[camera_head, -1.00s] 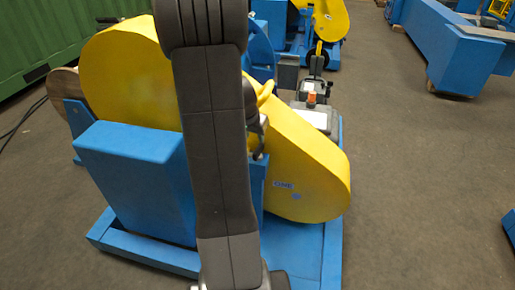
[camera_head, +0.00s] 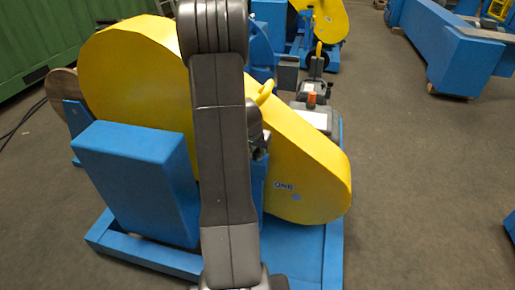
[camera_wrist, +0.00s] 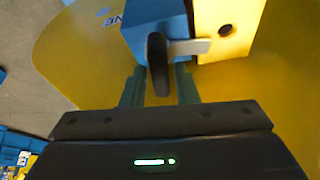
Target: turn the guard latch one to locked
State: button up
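The guard latch one shows in the wrist view as a black handle (camera_wrist: 157,64) on a flat silvery bar (camera_wrist: 190,47). A blue block (camera_wrist: 152,24) and a yellow block with a dark round hole (camera_wrist: 222,31) stand just beyond it. My gripper (camera_wrist: 159,84) is open, with one finger on each side of the black handle. Gaps seem to show between handle and fingers; contact cannot be made out. The yellow guard (camera_head: 305,168), marked ONE, fills the middle of the head view. My arm hides the latch there.
A blue housing (camera_head: 135,175) stands at the guard's left on the blue base frame (camera_head: 300,255). A grey box with an orange button (camera_head: 312,112) is behind the guard. Another yellow and blue machine (camera_head: 330,22) stands farther back.

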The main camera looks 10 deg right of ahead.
grip_shut()
jog(key=shift+n, duration=0.3)
jog(key=shift+r+n+y+p, duration=0.1)
jog(key=shift+n+y+p, duration=0.25)
jog(key=shift+p, duration=0.25)
jog(key=shift+n, duration=0.35)
jog(key=shift+o, duration=1.8)
grip_release()
